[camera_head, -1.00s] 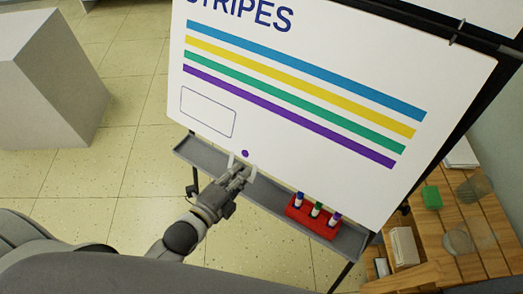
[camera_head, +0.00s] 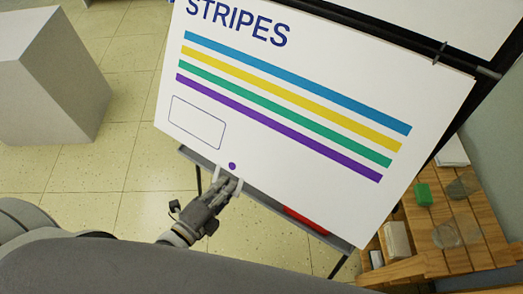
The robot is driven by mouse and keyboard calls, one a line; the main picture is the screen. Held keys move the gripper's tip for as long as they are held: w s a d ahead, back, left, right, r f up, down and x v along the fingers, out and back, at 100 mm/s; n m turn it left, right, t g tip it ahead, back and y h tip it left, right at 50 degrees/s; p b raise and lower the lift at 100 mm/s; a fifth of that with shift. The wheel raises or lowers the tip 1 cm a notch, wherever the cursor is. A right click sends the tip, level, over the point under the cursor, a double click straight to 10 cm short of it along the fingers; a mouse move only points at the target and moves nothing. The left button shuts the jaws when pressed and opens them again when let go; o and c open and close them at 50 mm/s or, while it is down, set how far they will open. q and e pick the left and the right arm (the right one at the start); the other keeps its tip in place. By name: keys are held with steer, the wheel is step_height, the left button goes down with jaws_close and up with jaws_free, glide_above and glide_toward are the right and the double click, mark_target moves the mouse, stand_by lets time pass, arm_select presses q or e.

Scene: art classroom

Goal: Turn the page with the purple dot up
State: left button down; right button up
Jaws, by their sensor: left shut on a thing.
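The white page (camera_head: 290,168) hangs from the flip-chart easel and carries the word STRIPES and blue, yellow, green and purple stripes. The purple dot (camera_head: 232,166) is near its lower edge, left of the middle. My left gripper (camera_head: 230,184) is shut on the page's lower edge just below the dot. The page is tilted, its lower edge swung out from the easel over the tray. My right gripper is not in view.
The grey easel tray (camera_head: 197,157) is partly covered by the page. A red marker holder (camera_head: 308,221) shows only in part beneath the page. A grey block (camera_head: 45,75) stands at the left.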

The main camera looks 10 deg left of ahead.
arm_select(q)
steer(key=s+a+r+p, duration=0.2)
steer(key=s+r+p, duration=0.4)
steer(key=p, duration=0.1)
steer(key=shift+s+r, duration=0.25)
steer(key=shift+s, duration=0.05)
stand_by(0.6)
steer(key=shift+a, duration=0.1)
steer(key=s+a+r+p, duration=0.1)
steer(key=s+r+p, duration=0.2)
steer(key=s+r, duration=0.2)
step_height(320, 180, up, 2)
steer(key=shift+s+a+r, duration=0.15)
steer(key=shift+a, duration=0.2)
stand_by(0.4)
